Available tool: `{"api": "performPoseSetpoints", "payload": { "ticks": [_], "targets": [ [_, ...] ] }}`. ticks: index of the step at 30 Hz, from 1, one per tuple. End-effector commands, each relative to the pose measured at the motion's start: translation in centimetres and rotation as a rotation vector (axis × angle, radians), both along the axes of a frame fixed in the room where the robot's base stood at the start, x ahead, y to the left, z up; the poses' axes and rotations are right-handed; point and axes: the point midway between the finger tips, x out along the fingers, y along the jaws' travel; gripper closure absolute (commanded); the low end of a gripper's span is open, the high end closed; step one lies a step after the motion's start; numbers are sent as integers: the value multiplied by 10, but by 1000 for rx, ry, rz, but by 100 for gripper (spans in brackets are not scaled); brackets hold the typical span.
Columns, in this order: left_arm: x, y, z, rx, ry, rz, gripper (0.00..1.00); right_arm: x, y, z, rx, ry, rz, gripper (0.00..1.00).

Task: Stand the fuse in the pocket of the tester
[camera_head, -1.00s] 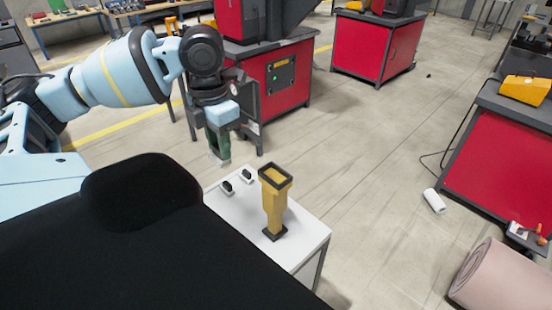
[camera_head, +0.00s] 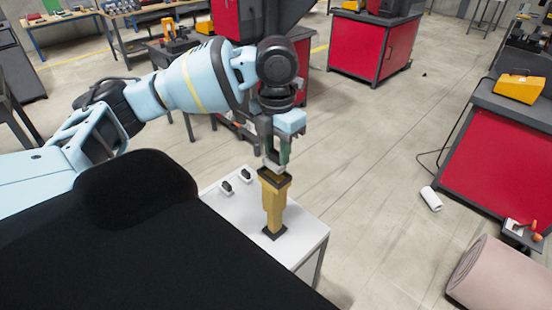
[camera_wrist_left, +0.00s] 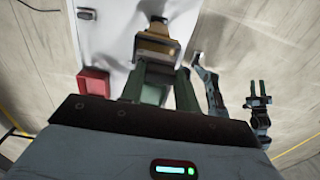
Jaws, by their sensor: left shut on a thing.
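The tester (camera_head: 275,208) is a yellow upright column with a dark-rimmed pocket on top, standing on a white cabinet (camera_head: 305,243). My left gripper (camera_head: 275,166) is directly over the pocket, pointing down. It is shut on the fuse, a pale piece (camera_wrist_left: 160,74) between the green fingers, mostly hidden by them. In the head view the fingertips reach the rim. I cannot tell whether the fuse's lower end is inside the pocket. The tester also shows just beyond the fingertips in the left wrist view (camera_wrist_left: 157,47).
Two small black fittings (camera_head: 227,187) (camera_head: 246,175) stand on the cabinet beside the tester. A red block (camera_wrist_left: 93,83) shows in the left wrist view. Red-sided benches (camera_head: 368,48) stand behind, with open floor between. A pink roll (camera_head: 500,280) lies at the right.

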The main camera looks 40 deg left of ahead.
Motion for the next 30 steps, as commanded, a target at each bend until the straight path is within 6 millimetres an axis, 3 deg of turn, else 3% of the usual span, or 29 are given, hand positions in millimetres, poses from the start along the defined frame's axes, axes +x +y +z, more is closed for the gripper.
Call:
{"api": "performPoseSetpoints", "payload": {
  "ticks": [7, 18, 19, 23, 30],
  "targets": [
    [-1, 0, -29, 0, -1, 1, 91, 3, 0, 4, 0, -9, 0, 64],
    [-1, 0, -34, 0, 0, 0, 91, 2, 0, 3, -1, -7, 0, 64],
    [-1, 0, -34, 0, 0, 0, 67, 2, 0, 3, -1, -7, 0, 64],
    [-1, 0, -34, 0, -1, 0, 50, 2, 0, 3, -1, -7, 0, 64],
    [-1, 0, -34, 0, -1, -1, 46, 2, 0, 3, -1, -7, 0, 64]
  ]
}}
